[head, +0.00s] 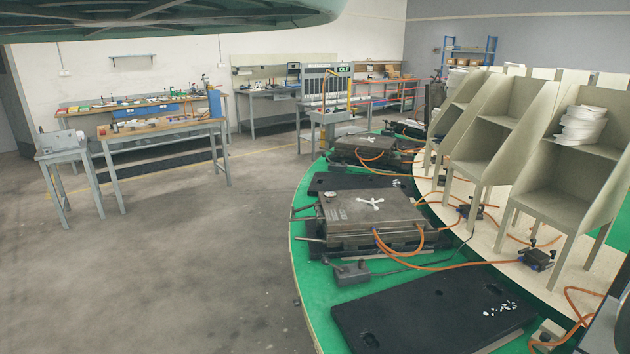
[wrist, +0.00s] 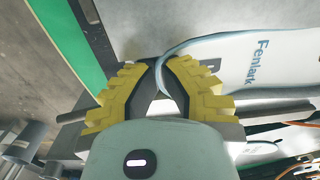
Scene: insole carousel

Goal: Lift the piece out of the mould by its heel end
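I cannot tell whether the piece touches the mould. My gripper is not in the head view.
In the head view, a closed-looking metal mould (head: 350,213) with orange hoses sits on the green carousel rim (head: 312,288). A black plate (head: 420,320) lies nearer. Beige racks (head: 560,185), one holding stacked white pieces (head: 580,126), stand inward. The floor (head: 190,270) at left is clear.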

